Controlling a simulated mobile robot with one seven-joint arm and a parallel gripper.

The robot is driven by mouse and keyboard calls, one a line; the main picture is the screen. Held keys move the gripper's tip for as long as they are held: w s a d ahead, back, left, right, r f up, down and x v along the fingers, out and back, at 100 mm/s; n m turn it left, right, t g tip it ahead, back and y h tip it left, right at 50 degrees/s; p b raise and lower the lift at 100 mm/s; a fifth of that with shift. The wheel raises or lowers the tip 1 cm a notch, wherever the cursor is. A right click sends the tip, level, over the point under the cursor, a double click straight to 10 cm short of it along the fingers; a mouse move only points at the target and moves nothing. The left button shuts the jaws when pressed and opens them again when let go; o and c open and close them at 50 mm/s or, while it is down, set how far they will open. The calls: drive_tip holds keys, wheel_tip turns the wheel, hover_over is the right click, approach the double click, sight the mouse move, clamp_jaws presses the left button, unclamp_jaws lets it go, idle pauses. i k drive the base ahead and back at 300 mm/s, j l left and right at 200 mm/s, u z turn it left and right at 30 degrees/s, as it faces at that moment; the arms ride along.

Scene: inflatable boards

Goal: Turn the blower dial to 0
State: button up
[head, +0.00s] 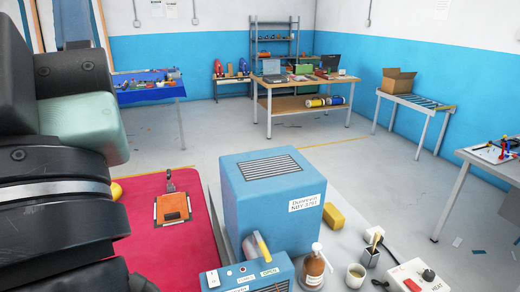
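A blue box with a slotted top vent (272,200) stands on the bench and carries a white label. A smaller blue unit (250,278) sits in front of it at the bottom edge, with a small switch and an "OPEN" marking. A white control box (418,277) at the lower right has a red switch and a dark round knob (428,274). I cannot tell which of these is the blower, and no dial number is readable. Dark links of my arm fill the left side close to the camera. My gripper's fingertips do not show.
An amber pump bottle (314,270), a cup (355,275), a brush holder (371,254) and a yellow block (334,217) crowd the bench near the boxes. A red board (160,235) with an orange patch (172,207) lies left. Open floor and other tables are beyond.

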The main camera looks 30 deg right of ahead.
sight(428, 275)
drive_tip(key=k+j+z, duration=0.15)
drive_tip(key=z, duration=1.45)
drive_tip(key=k+z, duration=0.25)
